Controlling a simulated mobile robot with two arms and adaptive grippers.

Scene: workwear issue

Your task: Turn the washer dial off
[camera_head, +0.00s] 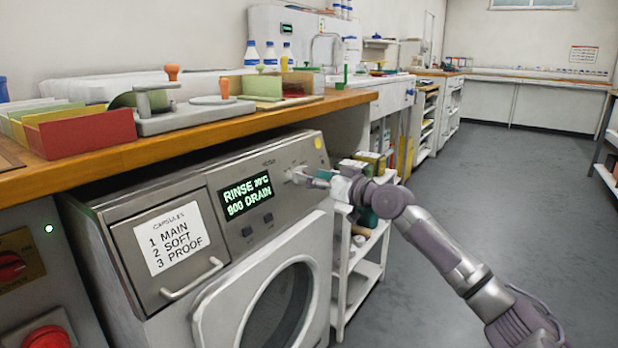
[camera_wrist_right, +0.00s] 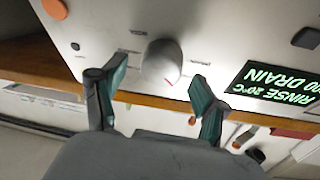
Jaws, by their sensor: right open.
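The washer (camera_head: 265,185) stands under the wooden counter, its display (camera_head: 246,196) lit with "RINSE 20°C" and "800 DRAIN". Its pale round dial (camera_wrist_right: 161,62) is on the grey front panel, right of the display in the head view. My right gripper (camera_head: 312,178) is at the panel in front of the dial and hides most of it there. In the right wrist view my right gripper (camera_wrist_right: 158,74) is open, with one green-padded finger on each side of the dial. Gaps show between the fingers and the dial. The left gripper is not in view.
A wooden counter (camera_head: 230,120) overhangs the washer closely, with a red tray (camera_head: 85,133) and stamp-like tools on it. A white shelf cart (camera_head: 357,265) stands right of the washer. The grey floor (camera_head: 480,190) to the right is clear.

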